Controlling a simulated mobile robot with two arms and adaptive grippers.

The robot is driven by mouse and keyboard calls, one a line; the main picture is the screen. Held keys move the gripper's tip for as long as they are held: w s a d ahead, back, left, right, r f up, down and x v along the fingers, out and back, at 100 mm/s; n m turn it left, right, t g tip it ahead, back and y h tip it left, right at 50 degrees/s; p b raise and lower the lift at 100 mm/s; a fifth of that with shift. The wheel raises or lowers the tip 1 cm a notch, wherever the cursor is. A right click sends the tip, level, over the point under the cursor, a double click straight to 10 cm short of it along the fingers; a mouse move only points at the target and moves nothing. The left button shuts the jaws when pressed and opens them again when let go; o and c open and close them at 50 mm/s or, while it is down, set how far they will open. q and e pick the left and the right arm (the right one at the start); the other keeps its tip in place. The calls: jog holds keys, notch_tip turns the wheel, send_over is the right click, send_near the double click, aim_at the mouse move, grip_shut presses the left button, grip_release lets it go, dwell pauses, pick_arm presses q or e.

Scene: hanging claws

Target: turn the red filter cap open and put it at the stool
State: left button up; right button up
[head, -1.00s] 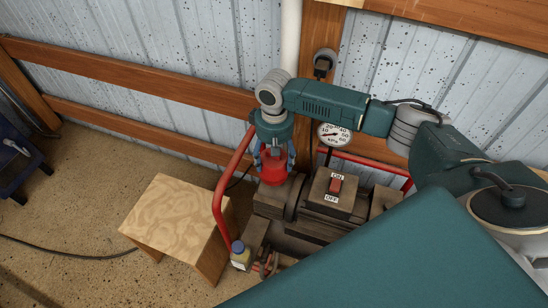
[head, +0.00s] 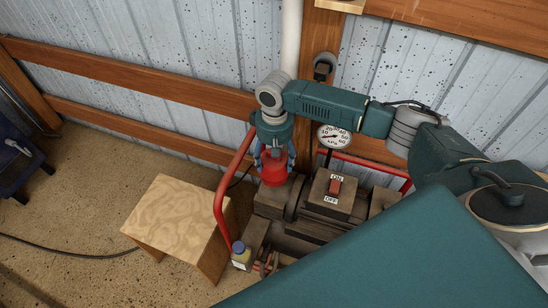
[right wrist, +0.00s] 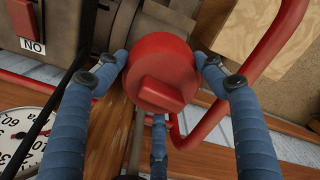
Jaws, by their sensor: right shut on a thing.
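The red filter cap (head: 274,172) sits at the left end of the pump (head: 318,206). In the right wrist view the cap (right wrist: 162,72) is round with a raised grip bar on top. My right gripper (head: 273,158) reaches down from above and is shut on the cap. Its blue fingers (right wrist: 160,85) press around the cap's rim in the wrist view. The wooden stool (head: 178,217) stands on the floor left of the pump, its top bare. It shows at the upper right of the wrist view (right wrist: 262,25). My left gripper is not in view.
A red tube handle (head: 221,201) rises between stool and cap. A pressure gauge (head: 334,136) is behind the ON/OFF switch (head: 336,186). A cable (head: 70,254) lies on the floor left of the stool.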

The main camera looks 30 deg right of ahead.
jog(key=shift+s+d+r, duration=0.1)
jog(key=shift+s, duration=0.15)
jog(key=o, duration=1.3)
jog(key=shift+r, duration=0.1)
jog(key=c, duration=1.3)
notch_tip(320, 180, up, 9)
jog(key=p, duration=1)
jog(key=shift+w+p, duration=0.1)
jog(key=shift+p, duration=0.2)
